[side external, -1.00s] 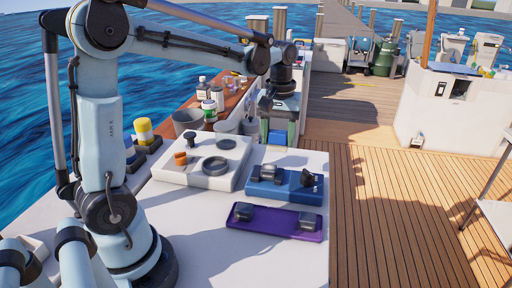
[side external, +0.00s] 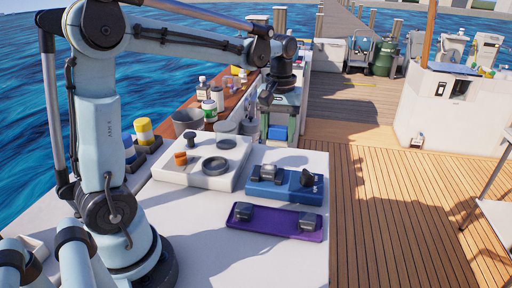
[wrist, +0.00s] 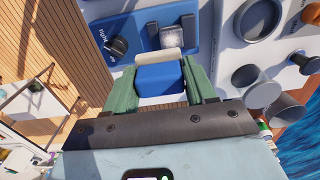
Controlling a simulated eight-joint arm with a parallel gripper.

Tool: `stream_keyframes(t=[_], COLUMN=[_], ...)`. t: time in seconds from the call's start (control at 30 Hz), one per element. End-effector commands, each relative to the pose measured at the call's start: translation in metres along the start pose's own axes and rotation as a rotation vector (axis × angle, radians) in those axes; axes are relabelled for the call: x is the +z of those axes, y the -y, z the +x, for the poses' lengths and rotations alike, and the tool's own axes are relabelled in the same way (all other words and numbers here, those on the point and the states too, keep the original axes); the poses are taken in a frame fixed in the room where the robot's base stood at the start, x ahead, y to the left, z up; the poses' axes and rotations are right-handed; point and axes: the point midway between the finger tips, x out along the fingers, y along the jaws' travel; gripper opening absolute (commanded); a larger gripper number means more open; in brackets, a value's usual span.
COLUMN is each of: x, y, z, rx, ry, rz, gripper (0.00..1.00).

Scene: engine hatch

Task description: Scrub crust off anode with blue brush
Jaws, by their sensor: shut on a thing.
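My gripper (wrist: 162,92) is shut on the blue brush (wrist: 160,79), held between its green fingers. A pale strip, likely the bristles, shows at the brush's far edge. In the side view the brush (side external: 277,133) hangs below my gripper (side external: 280,125), which appears above and behind the blue tray (side external: 290,194). The anode, a grey block with a whitish speckled face (wrist: 172,37), sits on this tray just beyond the brush in the wrist view. It also shows in the side view (side external: 268,173). I cannot tell whether brush and anode touch; they look apart.
A black knob (wrist: 116,47) sits beside the anode on the blue tray. A purple tray (side external: 275,223) with grey blocks lies in front. A white panel (side external: 200,178) with a ring and knobs stands left. Cups and bottles line the boat's edge. The white tabletop (side external: 190,235) is clear in front.

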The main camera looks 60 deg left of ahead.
Motion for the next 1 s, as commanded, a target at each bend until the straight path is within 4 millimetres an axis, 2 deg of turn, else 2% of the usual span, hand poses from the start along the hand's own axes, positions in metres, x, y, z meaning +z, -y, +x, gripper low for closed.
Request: stream_keyframes(t=[0.5, 0.7, 1.0], x=[0.000, 0.000, 0.000], y=[0.000, 0.000, 0.000], z=[0.048, 0.056, 0.057], rx=[0.000, 0.000, 0.000], ry=[0.000, 0.000, 0.000], rz=[0.000, 0.000, 0.000], gripper=[0.27, 0.27, 0.27])
